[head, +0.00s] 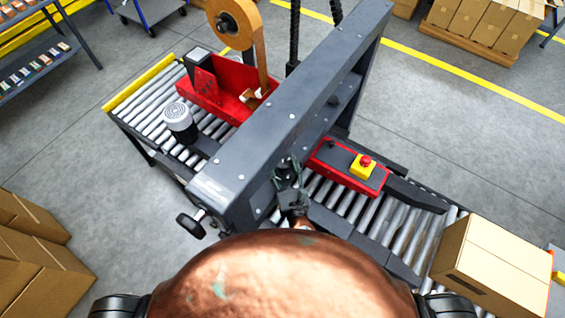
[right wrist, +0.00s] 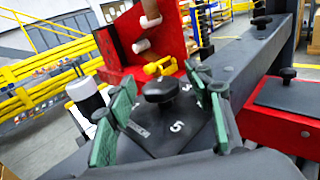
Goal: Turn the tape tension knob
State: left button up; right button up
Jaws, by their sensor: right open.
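My right gripper (right wrist: 160,82) is open. Its green fingers stand on either side of the knob, with a gap on both sides. In the head view the right gripper (head: 288,168) is beside the grey crossbeam, and I cannot make out the knob there. The tape roll (head: 236,22) hangs above the red tape head (head: 214,90). My left gripper is not in view.
The grey crossbeam (head: 270,125) spans the roller conveyor (head: 150,110). A red unit with a yellow emergency stop box (head: 363,166) lies to the right. A black crank (head: 191,224) sticks out at the beam's near end. A cardboard box (head: 490,268) is at lower right.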

jog(key=shift+s, duration=0.15)
jog(key=v, duration=1.1)
jog(key=shift+s, duration=0.4)
jog(key=shift+d, duration=0.15)
